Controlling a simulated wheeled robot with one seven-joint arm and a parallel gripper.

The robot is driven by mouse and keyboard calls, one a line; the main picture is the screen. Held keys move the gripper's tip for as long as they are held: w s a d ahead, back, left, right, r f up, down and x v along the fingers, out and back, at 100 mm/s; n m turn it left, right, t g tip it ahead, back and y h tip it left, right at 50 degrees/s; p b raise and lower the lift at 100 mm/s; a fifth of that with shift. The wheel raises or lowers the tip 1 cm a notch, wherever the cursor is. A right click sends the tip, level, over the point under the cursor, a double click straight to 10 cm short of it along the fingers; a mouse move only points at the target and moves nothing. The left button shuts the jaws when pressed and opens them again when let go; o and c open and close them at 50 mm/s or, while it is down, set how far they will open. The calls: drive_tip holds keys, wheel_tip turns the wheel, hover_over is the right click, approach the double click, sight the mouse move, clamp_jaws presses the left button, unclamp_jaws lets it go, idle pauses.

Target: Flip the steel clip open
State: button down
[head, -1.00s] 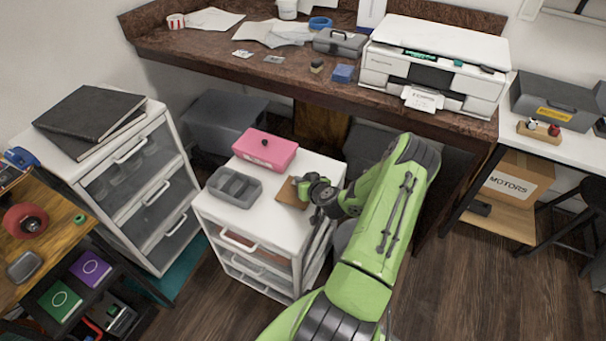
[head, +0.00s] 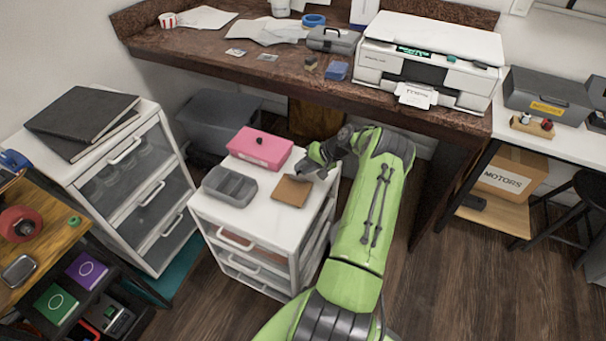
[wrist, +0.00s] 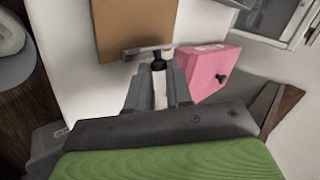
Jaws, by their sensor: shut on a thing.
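The brown board (head: 291,191) lies flat on the white drawer unit's top; it also shows at the top of the wrist view (wrist: 135,25). The steel clip (wrist: 148,52) is a thin grey metal bar along the board's near edge in the wrist view. My gripper (wrist: 158,68) is at the middle of the clip, its fingers shut on it. In the head view my gripper (head: 318,172) is at the board's right edge, and the clip is hard to make out there. The fingertips partly cover the clip, and its exact tilt is unclear.
A pink box (head: 260,149) and a grey compartment tray (head: 230,187) share the white drawer unit (head: 245,224) with the board. The dark wooden desk (head: 250,75) with a printer (head: 430,60) stands behind. Open floor lies to the right.

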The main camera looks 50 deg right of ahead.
drive_tip(key=y+b, duration=0.1)
drive_tip(key=f+b, duration=0.1)
drive_tip(key=shift+w+d+m+y+b, duration=0.2)
drive_tip(key=shift+d+m+y+b, duration=0.1)
drive_tip(key=shift+d+y, duration=0.1)
drive_tip(key=shift+w+d+f+m+g+y+b, duration=0.15)
drive_tip(key=shift+d+m+g+y+b, duration=0.3)
drive_tip(key=shift+b, duration=0.65)
drive_tip(key=shift+y, duration=0.25)
drive_tip(key=shift+s+b, duration=0.2)
drive_tip(key=shift+b, duration=0.15)
drive_tip(key=c, duration=1)
unclamp_jaws()
drive_tip(key=shift+c, duration=0.2)
drive_tip(key=shift+r, duration=0.2)
